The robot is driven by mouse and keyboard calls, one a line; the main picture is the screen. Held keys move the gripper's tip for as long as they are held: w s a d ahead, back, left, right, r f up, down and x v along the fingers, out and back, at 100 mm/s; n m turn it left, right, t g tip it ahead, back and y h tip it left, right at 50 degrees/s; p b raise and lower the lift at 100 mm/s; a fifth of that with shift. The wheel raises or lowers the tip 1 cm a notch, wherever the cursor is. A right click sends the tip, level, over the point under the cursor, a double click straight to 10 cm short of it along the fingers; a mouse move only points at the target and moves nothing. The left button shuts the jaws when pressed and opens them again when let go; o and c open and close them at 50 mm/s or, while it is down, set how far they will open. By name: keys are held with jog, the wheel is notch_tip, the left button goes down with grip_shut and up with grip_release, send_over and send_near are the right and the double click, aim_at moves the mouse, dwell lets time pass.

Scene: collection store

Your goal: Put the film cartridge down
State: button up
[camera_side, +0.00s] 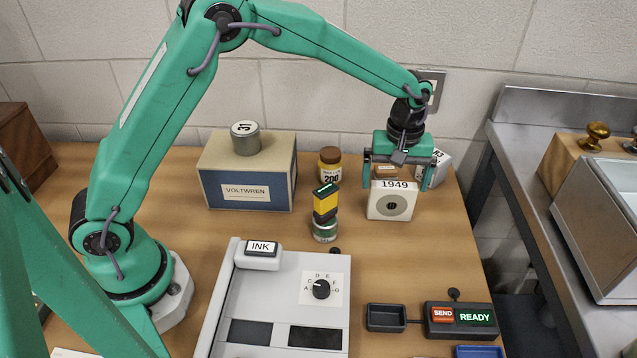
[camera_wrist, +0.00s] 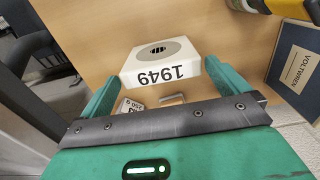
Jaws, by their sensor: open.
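The film cartridge (camera_side: 379,211), a cream block marked 1949 with a grey round hub on its face, stands upright on the wooden table toward the right back. It also shows in the wrist view (camera_wrist: 186,51), with its label upside down. My gripper (camera_side: 396,186) is open, just above and behind the cartridge in the side view. In the wrist view my two fingers (camera_wrist: 162,72) reach to either side of the cartridge's labelled edge. Whether either finger touches it cannot be told.
A small brown item (camera_side: 386,171) and a white numbered block (camera_side: 438,168) stand close behind the cartridge. A yellow-and-black piece on a tin (camera_side: 325,229), a jar (camera_side: 330,166) and the Voltwren box (camera_side: 246,180) stand left. Table in front is clear up to a black tray (camera_side: 386,328).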

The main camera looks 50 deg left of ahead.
notch_tip(320, 180, up, 6)
jog(key=shift+r, duration=0.1)
dwell(0.8)
jog(key=shift+s+a+r, duration=0.15)
jog(key=shift+r, duration=0.1)
jog(key=s+a+r+m+t, duration=0.3)
jog(key=s+a+r+m, duration=0.1)
jog(key=s+a+r, duration=0.65)
jog(key=s+a+m+t, duration=0.1)
jog(key=s+a+m, duration=0.1)
jog(key=s, duration=0.6)
jog(key=s+a+f+m+t, duration=0.1)
jog(key=s+a+m, duration=0.1)
jog(key=s, duration=0.7)
jog(key=shift+m+t, duration=0.3)
jog(key=shift+m, duration=0.2)
